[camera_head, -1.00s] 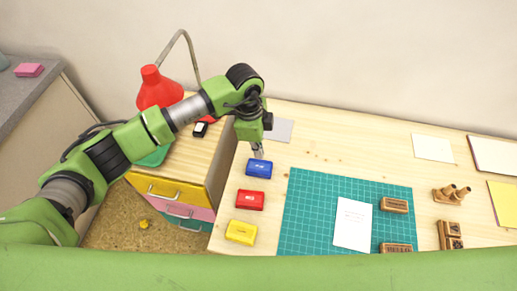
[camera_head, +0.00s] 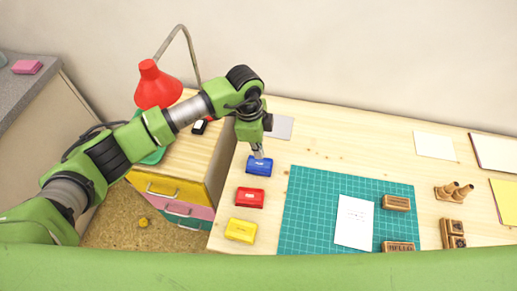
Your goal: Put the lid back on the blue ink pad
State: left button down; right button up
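The blue ink pad (camera_head: 259,168) lies on the wooden table at the back of a column of three pads. It looks like a closed blue box with a small pale label; I cannot make out a separate lid. My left gripper (camera_head: 258,154) points down at the far edge of the blue pad, its fingertips at or just above it. The fingers look close together, but whether they grip anything is too small to tell. My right gripper does not show.
A red pad (camera_head: 250,198) and a yellow pad (camera_head: 241,230) lie in front of the blue one. A green cutting mat (camera_head: 300,215) with a white card (camera_head: 354,222) and wooden stamps (camera_head: 396,203) lies to the right. A red lamp (camera_head: 157,86) stands at the left on a drawer unit.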

aim_at(260, 163)
pick_arm(q)
jog(key=shift+f+b, duration=1.45)
jog(key=shift+f, duration=0.8)
jog(key=shift+r, duration=0.15)
jog(key=shift+r+p, duration=2.95)
jog(key=shift+r, duration=0.5)
jog(key=shift+s+f, duration=0.1)
